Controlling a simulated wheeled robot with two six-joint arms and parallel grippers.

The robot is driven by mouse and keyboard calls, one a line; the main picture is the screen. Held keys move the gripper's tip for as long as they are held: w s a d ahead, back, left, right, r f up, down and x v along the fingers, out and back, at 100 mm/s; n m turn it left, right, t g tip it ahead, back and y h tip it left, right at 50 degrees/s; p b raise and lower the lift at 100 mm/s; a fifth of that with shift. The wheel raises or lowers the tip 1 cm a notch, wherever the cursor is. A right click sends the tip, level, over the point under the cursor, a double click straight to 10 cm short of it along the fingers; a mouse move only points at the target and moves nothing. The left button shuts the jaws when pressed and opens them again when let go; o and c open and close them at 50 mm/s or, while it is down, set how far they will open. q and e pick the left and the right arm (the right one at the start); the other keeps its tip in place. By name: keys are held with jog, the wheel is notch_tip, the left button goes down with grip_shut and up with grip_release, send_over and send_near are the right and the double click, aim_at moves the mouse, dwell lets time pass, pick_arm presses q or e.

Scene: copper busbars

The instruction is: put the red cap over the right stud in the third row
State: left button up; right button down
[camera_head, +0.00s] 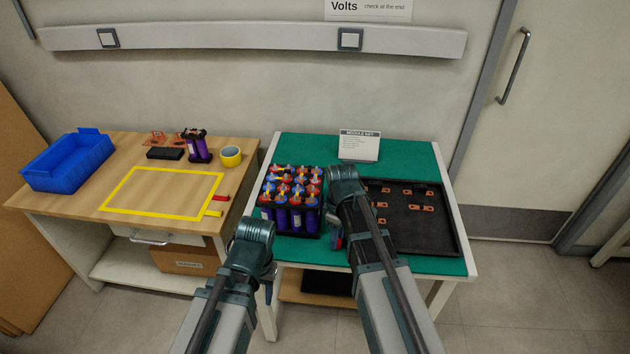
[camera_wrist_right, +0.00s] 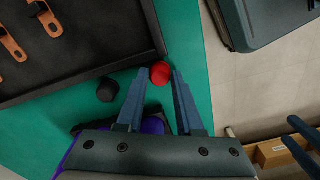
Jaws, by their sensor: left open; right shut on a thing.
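The red cap (camera_wrist_right: 159,75) sits between the fingertips of my right gripper (camera_wrist_right: 161,80) in the right wrist view, held over the green mat. In the head view that gripper is mostly hidden behind its own arm, beside the module. The module (camera_head: 291,219) is a black-framed block of purple cells with red and blue tops and copper pieces. The right stud in the third row is too small to pick out. My left gripper (camera_wrist_right: 303,136) shows at the right edge of the right wrist view, open and empty, away from the module.
A black tray (camera_head: 452,224) with several copper busbars (camera_head: 420,193) lies right of the module. A black cap (camera_wrist_right: 107,90) lies on the green mat (camera_head: 405,153). A sign (camera_head: 359,146) stands behind. The wooden table (camera_head: 115,160) holds a blue bin (camera_head: 67,162) and yellow tape (camera_head: 231,156).

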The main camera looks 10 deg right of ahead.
jog(key=shift+r+p, duration=2.6)
jog(key=shift+f, duration=0.15)
